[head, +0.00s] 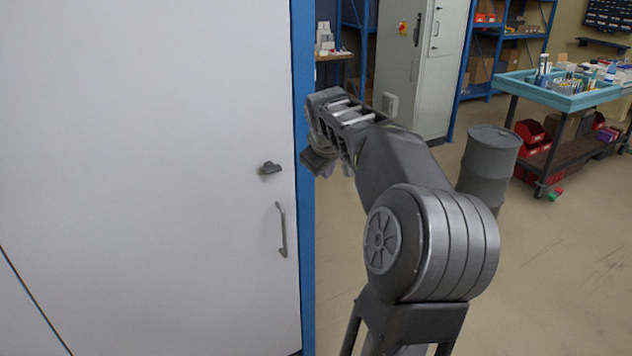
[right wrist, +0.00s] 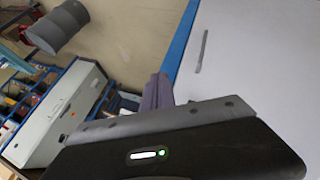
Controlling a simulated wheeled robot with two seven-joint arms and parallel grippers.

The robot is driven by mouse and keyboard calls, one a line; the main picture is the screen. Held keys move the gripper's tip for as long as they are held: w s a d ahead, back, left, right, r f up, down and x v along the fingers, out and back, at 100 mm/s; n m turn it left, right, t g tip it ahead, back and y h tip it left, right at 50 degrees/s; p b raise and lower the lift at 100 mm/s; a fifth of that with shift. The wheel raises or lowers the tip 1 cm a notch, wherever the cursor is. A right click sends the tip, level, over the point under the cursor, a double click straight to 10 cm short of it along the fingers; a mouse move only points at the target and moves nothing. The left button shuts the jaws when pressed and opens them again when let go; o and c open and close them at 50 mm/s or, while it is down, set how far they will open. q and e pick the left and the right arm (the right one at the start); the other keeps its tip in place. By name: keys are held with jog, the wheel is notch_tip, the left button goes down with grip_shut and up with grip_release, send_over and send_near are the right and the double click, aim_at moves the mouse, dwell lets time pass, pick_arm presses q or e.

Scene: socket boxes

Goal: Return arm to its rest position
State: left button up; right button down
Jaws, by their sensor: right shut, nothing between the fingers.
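My right arm (head: 420,240) reaches forward from the bottom middle of the head view, bent at the elbow and raised. Its gripper (head: 326,169) is at the far end, near the blue edge of a large white door, and is partly hidden by the wrist. In the right wrist view the purple-grey fingers (right wrist: 157,92) are together with nothing held. I cannot tell whether they touch the door edge. My left gripper is not in view.
The white door (head: 150,120) with a dark knob (head: 270,168) and a grey handle (head: 282,230) fills the left. A grey barrel (head: 490,165), a grey cabinet (head: 415,70) and a blue-topped cart (head: 560,100) stand to the right. Floor at lower right is clear.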

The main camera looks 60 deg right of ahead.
jog(key=shift+s+r, duration=0.25)
jog(key=shift+r, duration=0.1)
dwell(0.5)
jog(key=w+a+f+t+y, duration=0.1)
jog(key=w+a+f+t, duration=0.1)
jog(key=w+a+f, duration=0.5)
jog(key=w+a+f+t+y, duration=0.1)
jog(key=w+a+f+t, duration=0.15)
jog(key=w+f, duration=0.45)
jog(key=w+a+f+y, duration=0.2)
jog(key=w+a+f, duration=0.4)
jog(key=a+f, duration=0.3)
jog(key=s+a+f+g+y, duration=0.15)
jog(key=s+a+f, duration=0.25)
jog(key=a+f, duration=0.75)
jog(key=s+a+f+g+y, duration=0.1)
jog(key=s+a+f+y, duration=0.25)
jog(key=a+f, duration=0.8)
jog(key=s+a+f+g, duration=0.2)
jog(key=s+a, duration=0.7)
jog(key=a, duration=0.1)
jog(key=s+a+f+n+g+y, duration=0.1)
jog(key=s+a+f+g, duration=0.1)
jog(key=s+a, duration=0.7)
jog(key=shift+s+a+g+y, duration=0.3)
jog(key=shift+s+a+g, duration=0.05)
jog(key=shift+s+g, duration=0.25)
